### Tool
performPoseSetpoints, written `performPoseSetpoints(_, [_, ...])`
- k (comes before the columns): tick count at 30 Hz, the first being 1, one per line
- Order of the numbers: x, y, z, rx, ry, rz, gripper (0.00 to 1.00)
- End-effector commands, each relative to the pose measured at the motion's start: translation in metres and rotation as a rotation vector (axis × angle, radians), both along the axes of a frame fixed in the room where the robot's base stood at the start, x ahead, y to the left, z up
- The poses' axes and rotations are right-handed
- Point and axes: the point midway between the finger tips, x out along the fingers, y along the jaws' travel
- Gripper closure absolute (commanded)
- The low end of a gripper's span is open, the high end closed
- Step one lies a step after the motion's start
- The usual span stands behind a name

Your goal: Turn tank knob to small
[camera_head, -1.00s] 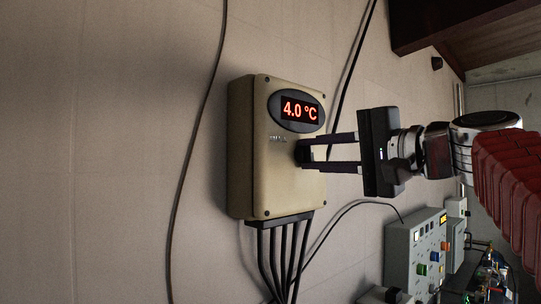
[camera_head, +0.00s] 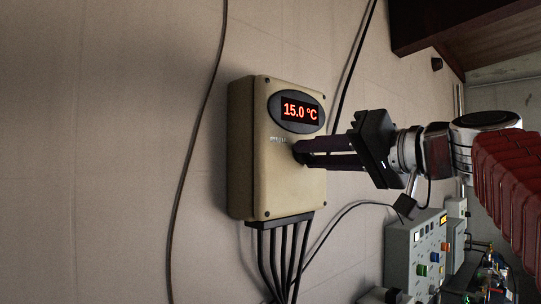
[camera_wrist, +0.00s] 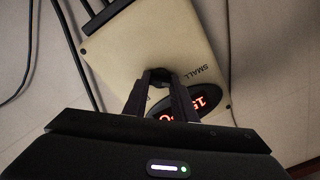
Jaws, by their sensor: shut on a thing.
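The tank control box (camera_head: 275,185) is a beige box on the wall, with a red display (camera_head: 300,111) reading 15.0 °C. The black tank knob (camera_wrist: 157,76) sits on the box's face between my fingertips; in the head view my fingers mostly hide it. My gripper (camera_head: 301,153) is shut on the knob, rolled at an angle. In the wrist view the word SMALL (camera_wrist: 194,73) is printed on the box beside the knob, and the fingers partly cover the display. In the head view the lettering near the knob is too small to read.
Several black cables (camera_head: 286,250) leave the bottom of the box. A dark cable (camera_head: 203,115) runs down the wall to the left. A grey panel with coloured buttons (camera_head: 416,250) stands at lower right.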

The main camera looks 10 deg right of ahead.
Motion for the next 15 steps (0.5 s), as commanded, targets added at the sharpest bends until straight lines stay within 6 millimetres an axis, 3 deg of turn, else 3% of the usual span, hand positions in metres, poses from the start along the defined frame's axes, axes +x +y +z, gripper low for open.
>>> performPoseSetpoints(12, [0.0024, -0.0012, -0.0059, -0.012, 0.005, 0.001, 0.98])
performPoseSetpoints(13, [0.0024, -0.0012, -0.0059, -0.012, 0.005, 0.001, 0.75])
performPoseSetpoints(15, [0.0022, -0.0012, -0.0054, -0.012, 0.004, 0.0, 0.7])
